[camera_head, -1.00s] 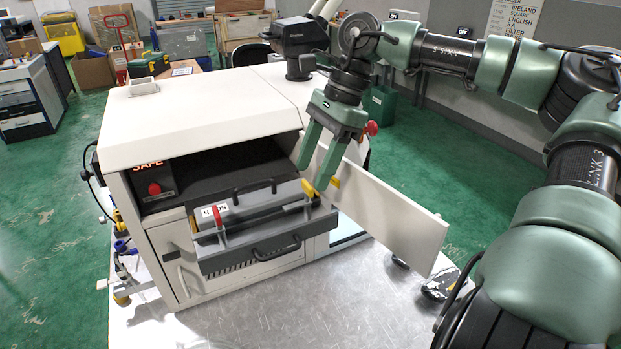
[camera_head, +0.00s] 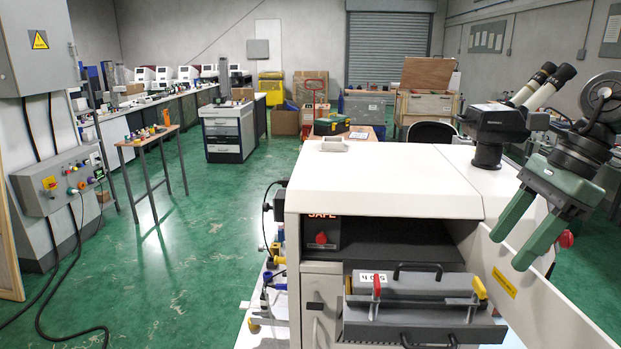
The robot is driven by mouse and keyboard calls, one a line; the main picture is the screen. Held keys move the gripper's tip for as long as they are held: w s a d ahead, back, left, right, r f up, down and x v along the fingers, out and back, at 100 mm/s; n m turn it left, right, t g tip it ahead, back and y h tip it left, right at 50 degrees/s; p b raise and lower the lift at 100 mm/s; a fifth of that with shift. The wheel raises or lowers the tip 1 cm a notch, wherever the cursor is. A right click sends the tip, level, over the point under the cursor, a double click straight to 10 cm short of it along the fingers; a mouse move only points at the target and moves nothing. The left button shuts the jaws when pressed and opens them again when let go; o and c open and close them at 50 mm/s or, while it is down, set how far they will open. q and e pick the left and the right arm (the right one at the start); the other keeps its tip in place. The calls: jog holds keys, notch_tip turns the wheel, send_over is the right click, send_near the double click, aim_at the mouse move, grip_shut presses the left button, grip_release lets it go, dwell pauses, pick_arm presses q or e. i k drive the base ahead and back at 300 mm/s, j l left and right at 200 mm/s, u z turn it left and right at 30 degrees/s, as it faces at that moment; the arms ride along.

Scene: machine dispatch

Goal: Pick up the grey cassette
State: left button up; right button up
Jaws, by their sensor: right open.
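The grey cassette (camera_head: 425,286) lies across a grey tray (camera_head: 420,326) in front of the open bay of a white machine. It has a white number label at its left end and a dark handle (camera_head: 417,268) at its back. A red latch (camera_head: 377,287) sits near its left end and a yellow latch (camera_head: 480,288) at its right end. My right gripper (camera_head: 507,254) is open and empty, up and to the right of the yellow latch, apart from it. My left gripper is not in view.
The machine's white door (camera_head: 540,300) stands open at the right. A red knob and a SAFE display are on the panel (camera_head: 321,236) left of the dark bay. A microscope (camera_head: 500,125) stands on top. Green floor is clear at the left, past a small table (camera_head: 150,142).

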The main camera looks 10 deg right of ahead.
aim_at(397, 285)
jog(key=k, duration=1.5)
